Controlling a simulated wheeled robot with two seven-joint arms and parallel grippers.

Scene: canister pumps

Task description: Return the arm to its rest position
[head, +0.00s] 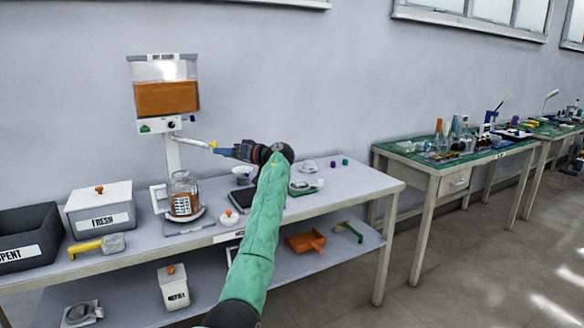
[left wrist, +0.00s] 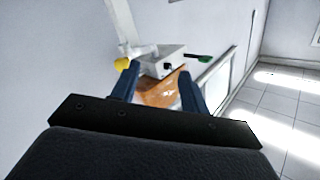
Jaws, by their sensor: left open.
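My left arm reaches up over the bench in a green sleeve. Its gripper (head: 222,151) points left, level with the white arm of the wall dispenser and close to that arm's yellow tip (head: 213,144). In the left wrist view the two dark fingers (left wrist: 159,80) are apart with nothing held between them. The yellow tip (left wrist: 122,63) shows by the left finger; I cannot tell whether they touch. The dispenser (head: 166,97) holds orange contents and has a white control box (head: 155,125). My right gripper is not in view.
Below on the bench (head: 345,190) are a glass jar (head: 184,197), a white FRESH box (head: 100,207), a grey SPENT bin (head: 28,235) and a yellow-handled tool (head: 88,246). An orange tray (head: 306,241) lies on the lower shelf. A green-topped table (head: 450,155) stands right.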

